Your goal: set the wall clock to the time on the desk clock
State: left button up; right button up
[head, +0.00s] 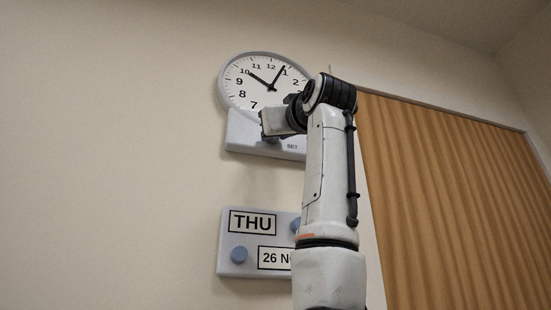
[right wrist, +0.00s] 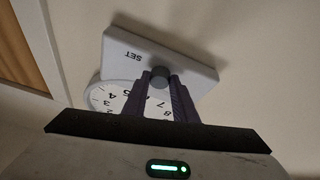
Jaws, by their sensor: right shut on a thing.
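The wall clock (head: 245,90) hangs on the wall in the head view, round and white with a grey rim. Its short hand points near 10 and its long hand near 1. My arm covers its lower right. A pale panel marked SET (head: 240,137) sits below the dial. In the right wrist view a dark grey round knob (right wrist: 160,73) stands out from this panel. My right gripper (right wrist: 160,82) is shut on the knob, one finger on each side. The wall clock's dial (right wrist: 108,94) shows upside down there, partly hidden. I see no desk clock. My left gripper is out of view.
A calendar board (head: 230,246) with THU, a partly covered date starting 26 and blue knobs is below the clock, partly behind my arm. An orange-brown curtain (head: 450,200) hangs at the right. The wall at the left is bare.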

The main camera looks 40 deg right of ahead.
jog(key=n+y+p, duration=0.1)
jog(key=n+y, duration=0.1)
jog(key=n, duration=0.2)
jog(key=n+y+p, duration=0.2)
jog(key=n, duration=0.3)
jog(key=d+n+y+p, duration=0.1)
jog(key=n+y+p, duration=0.1)
jog(key=n, duration=0.3)
jog(key=shift+s+r, duration=0.25)
jog(key=shift+r, duration=0.15)
jog(key=shift+y, duration=0.4)
jog(key=o, duration=1)
jog(key=shift+o, duration=0.2)
jog(key=shift+a+f, duration=0.1)
